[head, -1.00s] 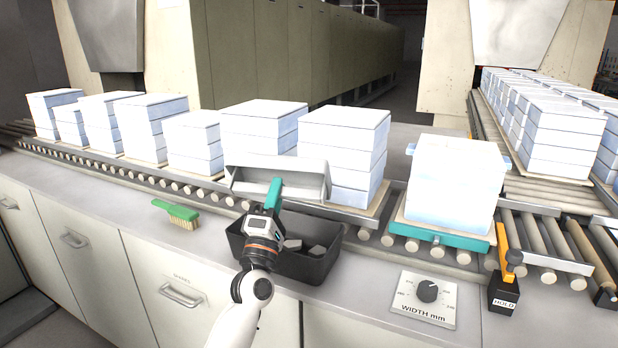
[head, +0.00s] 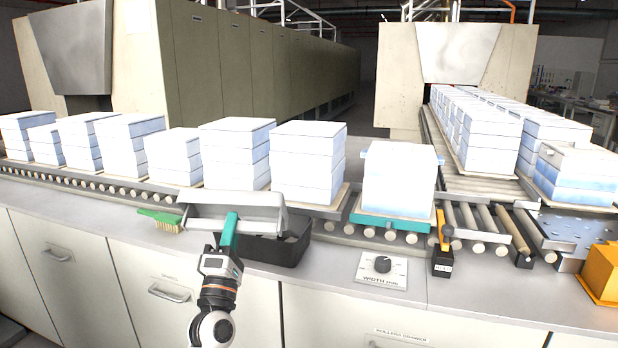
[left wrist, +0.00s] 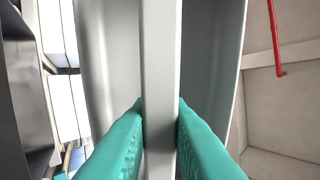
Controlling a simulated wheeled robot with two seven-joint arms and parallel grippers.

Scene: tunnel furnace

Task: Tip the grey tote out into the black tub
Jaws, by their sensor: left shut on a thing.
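The grey tote (head: 262,199) is held in the air at the near left side of the black tub (head: 293,246), overlapping it in the head view. My left gripper (head: 231,222) is shut on the tote's near wall. In the left wrist view the tote's wall (left wrist: 161,60) runs between the two teal fingers (left wrist: 160,130). The tote looks slightly tilted in the head view; what it holds cannot be made out. The tub stands on the counter, its left part and inside mostly hidden by the tote and my gripper. My right gripper is not in view.
A green brush (head: 165,221) lies left of the tote. Behind runs a roller conveyor (head: 100,180) with stacks of white-blue blocks (head: 307,160). A width dial (head: 382,266) and a black HOLD block (head: 443,262) are to the right. The counter front is clear.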

